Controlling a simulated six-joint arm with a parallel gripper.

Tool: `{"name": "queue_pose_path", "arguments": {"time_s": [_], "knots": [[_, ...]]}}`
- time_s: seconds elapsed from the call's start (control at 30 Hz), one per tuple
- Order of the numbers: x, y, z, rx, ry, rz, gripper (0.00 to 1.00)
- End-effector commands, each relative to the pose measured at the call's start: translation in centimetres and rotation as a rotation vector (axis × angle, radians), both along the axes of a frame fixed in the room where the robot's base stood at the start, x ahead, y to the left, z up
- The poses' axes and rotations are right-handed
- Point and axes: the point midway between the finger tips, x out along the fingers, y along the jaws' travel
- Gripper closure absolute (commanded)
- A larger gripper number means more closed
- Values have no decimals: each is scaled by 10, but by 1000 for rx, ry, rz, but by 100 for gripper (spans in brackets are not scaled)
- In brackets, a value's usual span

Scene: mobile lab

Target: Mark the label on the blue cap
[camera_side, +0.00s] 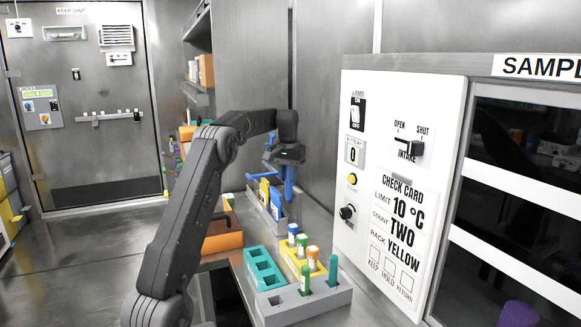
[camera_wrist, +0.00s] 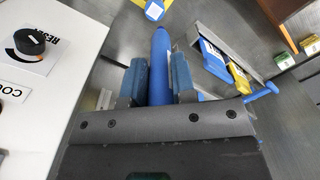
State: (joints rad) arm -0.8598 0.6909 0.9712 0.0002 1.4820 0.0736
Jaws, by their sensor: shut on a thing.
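My gripper (camera_side: 285,165) is shut on a blue pen-like cylinder (camera_side: 289,185), which hangs upright below it. In the wrist view the blue cylinder (camera_wrist: 161,62) stands between the two finger pads (camera_wrist: 160,85); its far tip is clear of other things. A tube with a blue cap (camera_side: 293,229) stands in the yellow rack (camera_side: 291,261) on the bench, below and in front of my gripper. Tubes with green and orange caps (camera_side: 312,250) stand near it. The label on the blue-capped tube is too small to read.
A teal rack (camera_side: 264,268) stands left of the yellow rack. A grey block (camera_side: 337,297) holds a dark green tube (camera_side: 333,270). A grey holder with blue and yellow items (camera_side: 268,199) is near my gripper. A white panel (camera_side: 361,223) with switches and a check card stands to the right.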

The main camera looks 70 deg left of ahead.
Motion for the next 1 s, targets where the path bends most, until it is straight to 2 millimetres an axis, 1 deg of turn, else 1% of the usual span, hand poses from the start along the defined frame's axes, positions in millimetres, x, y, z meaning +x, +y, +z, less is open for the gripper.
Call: {"name": "queue_pose_path", "arguments": {"time_s": [0.27,1.0], "knots": [[0,0,-14,1,-1,-1,100],[0,-1,-81,0,0,-1,100]]}}
